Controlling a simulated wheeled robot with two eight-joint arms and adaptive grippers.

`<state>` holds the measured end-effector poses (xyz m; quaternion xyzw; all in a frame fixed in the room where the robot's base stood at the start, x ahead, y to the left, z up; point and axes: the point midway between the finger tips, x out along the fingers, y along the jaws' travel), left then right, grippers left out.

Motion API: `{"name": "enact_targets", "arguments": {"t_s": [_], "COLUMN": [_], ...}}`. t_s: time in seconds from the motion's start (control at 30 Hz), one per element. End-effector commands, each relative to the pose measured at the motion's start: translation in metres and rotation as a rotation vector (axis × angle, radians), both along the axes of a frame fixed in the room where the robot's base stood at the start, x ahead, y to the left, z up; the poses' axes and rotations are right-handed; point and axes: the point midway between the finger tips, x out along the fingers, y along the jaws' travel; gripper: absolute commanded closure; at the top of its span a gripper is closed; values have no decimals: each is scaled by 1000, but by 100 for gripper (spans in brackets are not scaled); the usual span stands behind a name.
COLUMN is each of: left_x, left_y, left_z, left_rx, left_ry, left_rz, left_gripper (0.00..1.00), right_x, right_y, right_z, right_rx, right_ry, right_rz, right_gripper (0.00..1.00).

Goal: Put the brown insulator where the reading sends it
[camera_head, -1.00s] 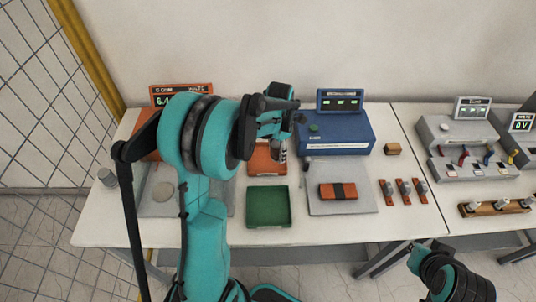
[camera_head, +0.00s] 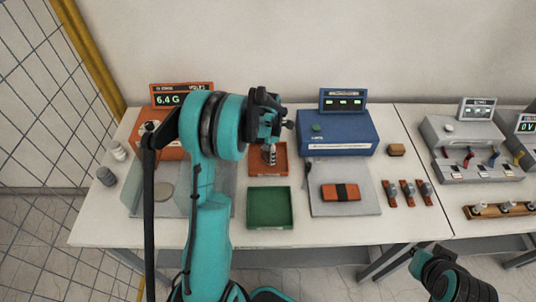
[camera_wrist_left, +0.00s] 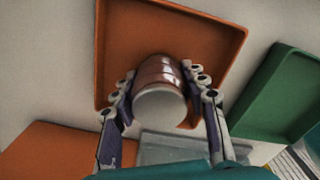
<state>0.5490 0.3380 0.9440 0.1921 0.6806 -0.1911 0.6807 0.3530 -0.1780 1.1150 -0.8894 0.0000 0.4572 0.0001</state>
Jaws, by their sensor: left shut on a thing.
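The brown insulator (camera_wrist_left: 160,72) shows in the left wrist view as a banded brown cylinder with a pale end. My left gripper (camera_wrist_left: 165,105) is shut on it, a finger on each side, over the orange tray (camera_wrist_left: 103,50). I cannot tell whether the insulator touches the tray floor. In the head view my left gripper (camera_head: 269,155) is over the orange tray (camera_head: 281,172); the insulator is hard to make out there. The orange meter's display (camera_head: 169,99) reads "6.4 G". My right gripper (camera_head: 416,251) is low at the right, away from the table; its jaws are too small to judge.
A green tray (camera_head: 269,208) lies empty in front of the orange one. A blue instrument (camera_head: 335,135) stands behind right, with a grey mat (camera_head: 325,206) before it. A white piece (camera_head: 118,150) and a grey piece (camera_head: 106,176) stand at the left.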

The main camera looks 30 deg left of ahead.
Motion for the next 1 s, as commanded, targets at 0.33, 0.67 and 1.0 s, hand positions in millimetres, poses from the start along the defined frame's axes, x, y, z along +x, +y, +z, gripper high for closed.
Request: {"name": "enact_targets", "arguments": {"t_s": [0.33,0.67,1.0], "left_x": [0,0,0], "left_y": [0,0,0], "left_z": [-3,14,88], "left_rx": [0,0,0], "left_ry": [0,0,0], "left_rz": [0,0,0], "left_gripper": [36,36,36], "right_x": [0,0,0], "right_y": [0,0,0], "right_z": [-3,4,19], "right_rx": [0,0,0], "right_ry": [0,0,0], "right_rz": [0,0,0], "right_gripper": [100,100,100]}}
